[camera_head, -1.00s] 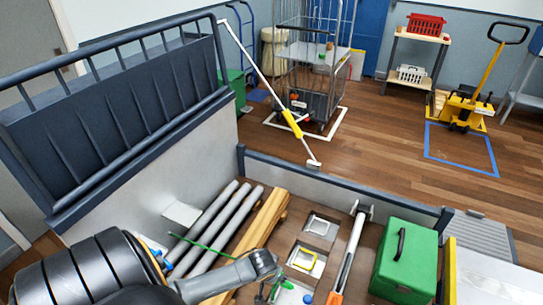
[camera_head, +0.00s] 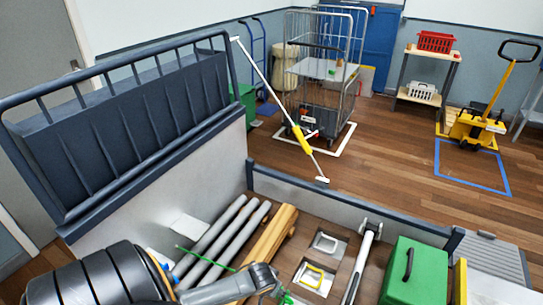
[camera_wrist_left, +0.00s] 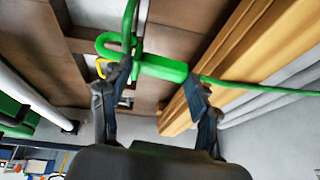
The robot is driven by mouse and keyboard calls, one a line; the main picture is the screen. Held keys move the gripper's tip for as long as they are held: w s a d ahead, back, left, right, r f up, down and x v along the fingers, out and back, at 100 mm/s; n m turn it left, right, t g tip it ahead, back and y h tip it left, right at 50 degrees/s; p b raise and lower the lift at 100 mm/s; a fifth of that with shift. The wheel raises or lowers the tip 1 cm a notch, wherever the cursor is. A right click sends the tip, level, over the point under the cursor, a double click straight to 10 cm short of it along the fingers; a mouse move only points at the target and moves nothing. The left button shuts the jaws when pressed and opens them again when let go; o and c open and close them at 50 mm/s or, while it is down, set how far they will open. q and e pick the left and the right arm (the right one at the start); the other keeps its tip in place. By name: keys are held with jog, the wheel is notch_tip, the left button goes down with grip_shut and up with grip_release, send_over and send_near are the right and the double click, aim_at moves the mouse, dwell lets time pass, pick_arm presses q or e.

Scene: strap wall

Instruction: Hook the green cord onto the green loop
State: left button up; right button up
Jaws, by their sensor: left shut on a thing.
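The green cord (camera_head: 210,259) runs as a thin line across the grey pipes to my left gripper (camera_head: 278,293) at the bottom edge of the head view. In the left wrist view the cord (camera_wrist_left: 265,89) stretches right from a thick green end piece (camera_wrist_left: 160,67) with a curved hook (camera_wrist_left: 108,42). My left gripper (camera_wrist_left: 158,105) is shut on this end piece, its fingers at either side. An upright green loop (camera_wrist_left: 130,18) shows at the hook, crossing it in the picture. I cannot tell whether the hook is around it or only beside it. My right gripper is not in view.
A yellow loop (camera_head: 313,276) and a white loop (camera_head: 325,242) sit in floor plates. Wooden beams (camera_head: 268,235) and grey pipes (camera_head: 225,235) lie left of them. A dark railing (camera_head: 110,130) rises at left.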

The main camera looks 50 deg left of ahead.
pick_arm(q)
jog(key=shift+s+a+p, duration=0.25)
jog(key=shift+a+p, duration=0.05)
jog(key=shift+a, duration=0.5)
jog(key=o, duration=1.3)
jog(key=v, duration=1.2)
jog(key=shift+d, duration=0.1)
